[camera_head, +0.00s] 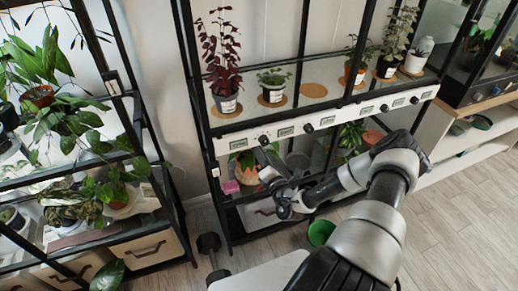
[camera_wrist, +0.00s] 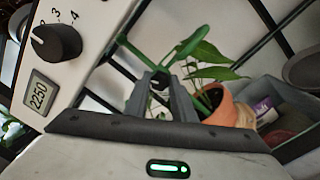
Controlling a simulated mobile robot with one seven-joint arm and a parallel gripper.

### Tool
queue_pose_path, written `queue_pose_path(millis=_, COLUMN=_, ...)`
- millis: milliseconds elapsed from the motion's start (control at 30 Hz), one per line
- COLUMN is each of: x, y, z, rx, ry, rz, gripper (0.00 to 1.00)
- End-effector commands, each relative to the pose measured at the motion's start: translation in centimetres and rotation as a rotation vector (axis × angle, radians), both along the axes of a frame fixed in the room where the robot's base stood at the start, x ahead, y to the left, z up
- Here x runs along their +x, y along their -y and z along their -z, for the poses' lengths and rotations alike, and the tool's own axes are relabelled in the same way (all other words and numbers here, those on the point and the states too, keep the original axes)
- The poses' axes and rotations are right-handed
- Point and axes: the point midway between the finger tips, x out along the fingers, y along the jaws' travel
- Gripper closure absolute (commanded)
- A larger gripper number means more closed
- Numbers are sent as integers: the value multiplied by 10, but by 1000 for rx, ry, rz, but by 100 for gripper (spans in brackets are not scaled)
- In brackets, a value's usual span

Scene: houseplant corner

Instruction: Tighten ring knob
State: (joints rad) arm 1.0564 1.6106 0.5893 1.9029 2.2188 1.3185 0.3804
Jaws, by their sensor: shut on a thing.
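My gripper (camera_wrist: 163,84) points away from the wrist camera, its two grey fingers close together. They are shut on a small dark part, seemingly the ring knob, mostly hidden between the fingertips. A green stem or support piece and broad leaves (camera_wrist: 205,55) show just beyond the tips. In the head view my gripper (camera_head: 268,160) is just below the white shelf panel, at the left end of the lower shelf. It is in front of a potted plant there, and its fingertips are too small to read.
A black dial (camera_wrist: 56,42) marked with numbers sits on the white panel, above a display (camera_wrist: 40,94) reading 2250. An orange pot (camera_wrist: 220,108) stands close right of my fingers. A green pot (camera_head: 321,232) is under my arm. The floor at right (camera_head: 455,230) is clear.

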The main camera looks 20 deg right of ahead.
Motion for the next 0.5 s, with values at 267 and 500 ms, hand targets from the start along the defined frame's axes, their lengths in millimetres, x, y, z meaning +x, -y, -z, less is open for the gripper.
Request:
queue_pose_path(millis=267, x=-1, y=-1, z=-1, rx=264, ry=-1, rz=0, gripper=99)
queue_pose_path(millis=500, x=-1, y=-1, z=0, rx=493, ry=1, rz=0, gripper=99)
